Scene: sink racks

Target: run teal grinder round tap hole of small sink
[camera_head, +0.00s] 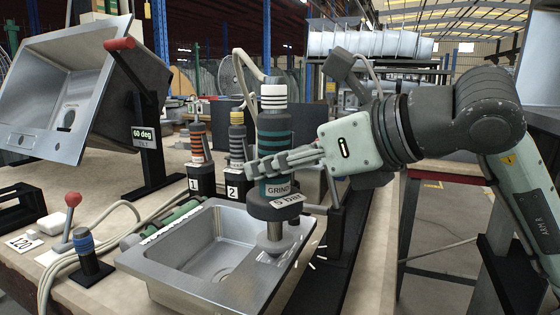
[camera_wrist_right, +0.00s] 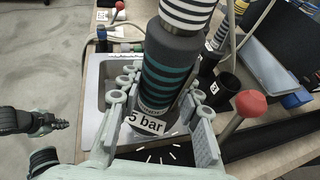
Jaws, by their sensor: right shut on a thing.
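The teal grinder (camera_head: 276,145), dark with teal bands and a GRIND label, stands upright over the small sink (camera_head: 190,287). My right gripper (camera_head: 262,165) reaches in from the right, its fingers shut around the grinder body. The grinder's round foot (camera_head: 275,240) is at the sink's right-hand rim, and I cannot tell if it touches. The tap hole is not visible. In the right wrist view the grinder (camera_wrist_right: 172,72) sits between the fingers of my right gripper (camera_wrist_right: 160,100). A dark and pale green part of me, possibly my left gripper (camera_wrist_right: 45,122), shows small at the left.
A large sink (camera_head: 95,75) leans tilted at the left by a red-handled stand marked 60 deg (camera_head: 143,134). Two banded tools (camera_head: 198,150) (camera_head: 237,145), numbered 1 and 2, stand behind the small sink. Short white streaks show beside the grinder foot.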

